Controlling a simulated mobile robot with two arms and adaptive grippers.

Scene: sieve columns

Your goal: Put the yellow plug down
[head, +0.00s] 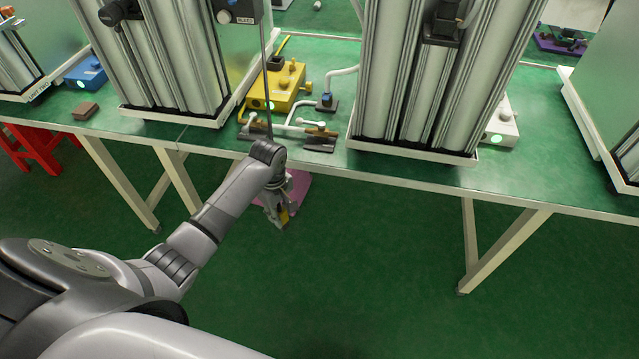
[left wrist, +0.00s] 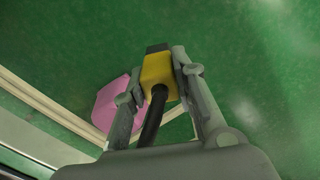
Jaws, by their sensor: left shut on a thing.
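The yellow plug (left wrist: 157,70) is held between the two fingers of my left gripper (left wrist: 160,72) in the left wrist view. Its dark tip points away from the gripper, and a black cable runs from it back toward the palm. In the head view my left gripper (head: 280,214) hangs low in front of the table edge, with the yellow plug (head: 284,216) small at its fingertips. A pink pad (head: 300,184) lies beneath and partly behind the gripper; it also shows in the left wrist view (left wrist: 112,98). My right gripper is not in view.
The green table (head: 330,160) has tall metal columns (head: 420,80) standing in white trays. A yellow box (head: 280,85) with pipes and fittings (head: 290,132) sits between them. A brown block (head: 86,110) lies at left, and a red stool (head: 45,148) stands at far left. Green floor (head: 370,270) is open in front.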

